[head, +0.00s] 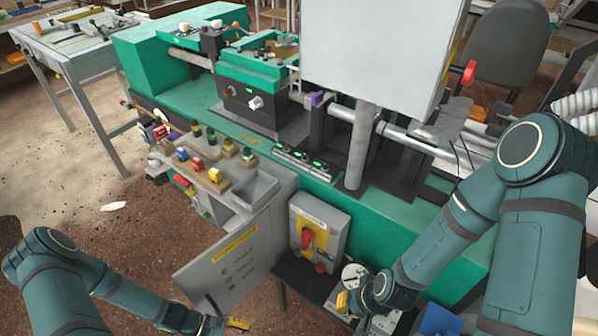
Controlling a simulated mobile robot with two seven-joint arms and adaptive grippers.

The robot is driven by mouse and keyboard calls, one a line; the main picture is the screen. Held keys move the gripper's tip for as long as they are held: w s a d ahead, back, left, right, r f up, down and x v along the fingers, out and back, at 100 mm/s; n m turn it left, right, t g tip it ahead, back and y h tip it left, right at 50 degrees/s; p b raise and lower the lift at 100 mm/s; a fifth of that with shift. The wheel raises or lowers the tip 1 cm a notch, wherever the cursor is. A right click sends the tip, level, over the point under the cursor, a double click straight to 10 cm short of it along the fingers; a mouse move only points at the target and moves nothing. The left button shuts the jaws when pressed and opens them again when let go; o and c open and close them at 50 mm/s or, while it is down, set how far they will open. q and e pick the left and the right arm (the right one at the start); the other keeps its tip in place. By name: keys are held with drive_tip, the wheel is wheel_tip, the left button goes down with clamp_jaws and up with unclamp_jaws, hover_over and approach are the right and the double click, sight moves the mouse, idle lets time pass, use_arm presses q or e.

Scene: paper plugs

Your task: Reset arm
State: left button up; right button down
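My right arm comes in from the right, and its gripper (347,303) points down to the left at the bottom centre. It is in front of the lower part of the green machine, beside a small round pale part. The fingers are small and partly hidden by the wrist, so I cannot tell whether they are open or shut. My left arm comes in from the lower left. Its gripper (236,323) is at the bottom edge, below the open grey panel, and is partly cut off. I cannot tell its opening. I see nothing clearly held in either gripper.
The green machine (400,225) fills the middle, with a grey upright box (380,45) on a post. A switch box with a red knob (307,238) and an open grey door (232,262) face me. A metal table (75,40) stands back left. Brown floor lies at left.

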use_arm(q)
drive_tip(key=w+d+r+m+t+y, duration=0.1)
drive_tip(key=w+d+r+m+y, duration=0.2)
drive_tip(key=r+m, duration=0.3)
drive_tip(key=w+d+r+m+t+y, duration=0.1)
drive_tip(key=w+d+r+m+y, duration=0.1)
drive_tip(key=d+r+m+y, duration=0.2)
wheel_tip(320, 180, up, 4)
drive_tip(key=d+m, duration=0.1)
drive_tip(key=m, duration=0.2)
drive_tip(key=shift+w+f+m+y, duration=0.25)
drive_tip(key=shift+w+m+y, duration=0.05)
drive_tip(key=shift+w+y, duration=0.1)
